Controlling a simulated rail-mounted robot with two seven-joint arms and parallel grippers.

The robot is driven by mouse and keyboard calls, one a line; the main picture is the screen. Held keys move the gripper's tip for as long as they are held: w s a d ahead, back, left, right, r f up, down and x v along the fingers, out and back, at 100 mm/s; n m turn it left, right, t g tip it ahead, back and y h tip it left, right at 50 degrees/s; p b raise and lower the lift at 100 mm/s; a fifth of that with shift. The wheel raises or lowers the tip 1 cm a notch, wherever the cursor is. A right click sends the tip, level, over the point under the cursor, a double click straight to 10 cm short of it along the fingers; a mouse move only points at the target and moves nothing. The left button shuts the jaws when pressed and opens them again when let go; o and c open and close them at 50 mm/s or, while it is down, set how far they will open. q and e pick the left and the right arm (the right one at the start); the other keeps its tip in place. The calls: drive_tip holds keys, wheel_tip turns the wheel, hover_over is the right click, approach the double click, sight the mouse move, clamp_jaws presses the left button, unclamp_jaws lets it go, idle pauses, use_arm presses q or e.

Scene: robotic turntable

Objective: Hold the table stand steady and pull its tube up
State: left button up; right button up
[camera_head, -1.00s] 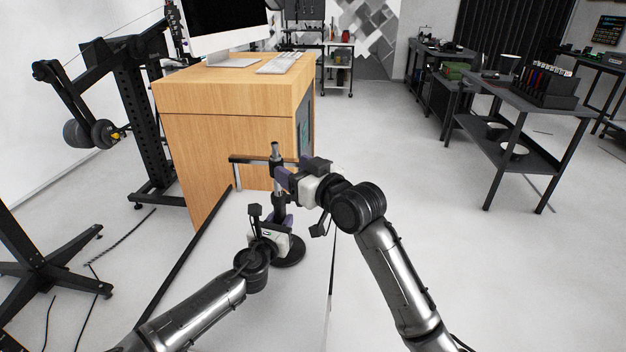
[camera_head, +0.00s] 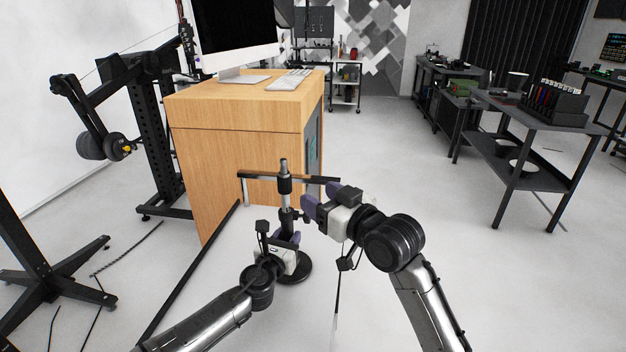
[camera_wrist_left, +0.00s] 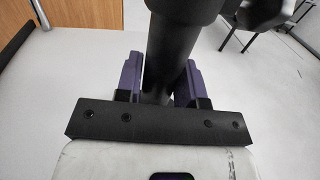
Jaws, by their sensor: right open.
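The table stand has a round black base (camera_head: 300,270) on the floor and an upright black post. Its silver tube (camera_head: 285,201) rises from the post, with a black collar near its top. My left gripper (camera_head: 291,239) is low on the stand; in the left wrist view its purple fingers (camera_wrist_left: 158,85) lie on both sides of the black post (camera_wrist_left: 171,55), closed against it. My right gripper (camera_head: 318,199) is open and empty just right of the tube, its purple fingers apart from it. The left gripper hides part of the lower post.
A wooden desk (camera_head: 235,150) with a monitor and keyboard stands behind the stand. A dark horizontal bar (camera_head: 258,174) runs behind the tube. A black frame (camera_head: 155,140) stands at left, and dark tables (camera_head: 530,110) at right.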

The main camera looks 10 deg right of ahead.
use_arm(q)
drive_tip(key=o, duration=0.4)
drive_tip(key=shift+o, duration=0.2)
drive_tip(key=shift+s, duration=0.15)
